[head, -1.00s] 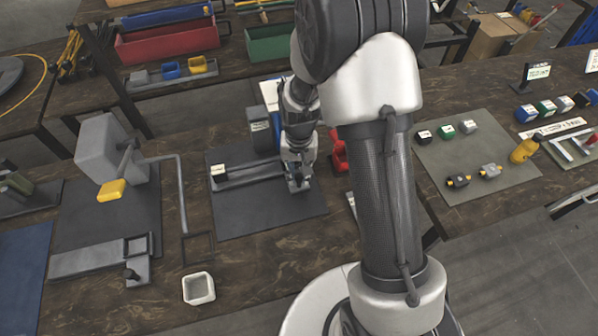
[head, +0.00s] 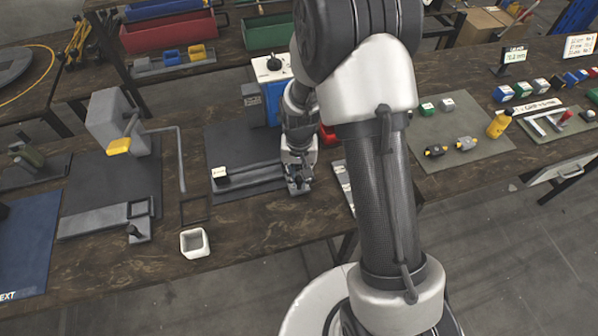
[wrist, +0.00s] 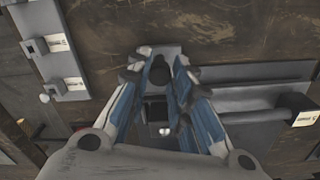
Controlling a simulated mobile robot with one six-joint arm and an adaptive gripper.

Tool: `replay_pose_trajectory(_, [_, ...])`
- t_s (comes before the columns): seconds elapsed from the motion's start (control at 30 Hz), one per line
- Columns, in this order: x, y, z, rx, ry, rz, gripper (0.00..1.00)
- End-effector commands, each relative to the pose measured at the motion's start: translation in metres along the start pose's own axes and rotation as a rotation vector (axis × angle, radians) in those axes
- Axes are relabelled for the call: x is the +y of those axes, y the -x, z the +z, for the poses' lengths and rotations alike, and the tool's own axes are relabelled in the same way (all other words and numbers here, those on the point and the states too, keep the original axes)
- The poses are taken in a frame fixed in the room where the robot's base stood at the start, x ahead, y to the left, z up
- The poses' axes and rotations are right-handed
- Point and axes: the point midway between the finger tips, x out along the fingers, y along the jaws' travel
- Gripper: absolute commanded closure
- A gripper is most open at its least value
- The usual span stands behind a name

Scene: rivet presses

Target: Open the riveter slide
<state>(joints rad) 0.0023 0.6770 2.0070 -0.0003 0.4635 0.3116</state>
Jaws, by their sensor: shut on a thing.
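The riveter slide is a grey part with long parallel bars (head: 250,178) and a black labelled block (head: 221,173) at its left end. It lies near the front edge of a dark mat (head: 228,140). My gripper (head: 297,186) reaches down at its right end. In the wrist view, my gripper (wrist: 160,62) has its blue-grey fingers on both sides of a dark round knob (wrist: 159,72) on a grey plate, shut on it. The bars and the labelled block (wrist: 302,112) run off to the right there. My arm hides part of the area behind in the head view.
A blue machine with a white top (head: 272,70) stands behind the mat. Another grey press with a yellow handle (head: 119,146) is at left. A white square cup (head: 194,243) stands near the front edge. At right, a mat (head: 470,135) carries small parts and a yellow bottle.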

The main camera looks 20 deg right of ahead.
Motion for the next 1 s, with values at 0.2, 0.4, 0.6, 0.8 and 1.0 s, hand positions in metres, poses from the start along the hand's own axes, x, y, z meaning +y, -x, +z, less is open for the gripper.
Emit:
replay_pose_trajectory(0.2, [-0.0009,0.0022,-0.0026,0.007,0.000,-0.002,1.00])
replay_pose_trajectory(0.4, [-0.0009,0.0019,-0.0025,0.007,0.000,-0.002,0.74])
replay_pose_trajectory(0.6, [-0.0008,0.0018,-0.0023,0.006,0.000,-0.002,0.60])
replay_pose_trajectory(0.8, [-0.0007,0.0017,-0.0022,0.006,0.000,-0.002,0.59])
replay_pose_trajectory(1.0, [-0.0009,0.0071,-0.0027,0.007,0.000,-0.002,0.59])
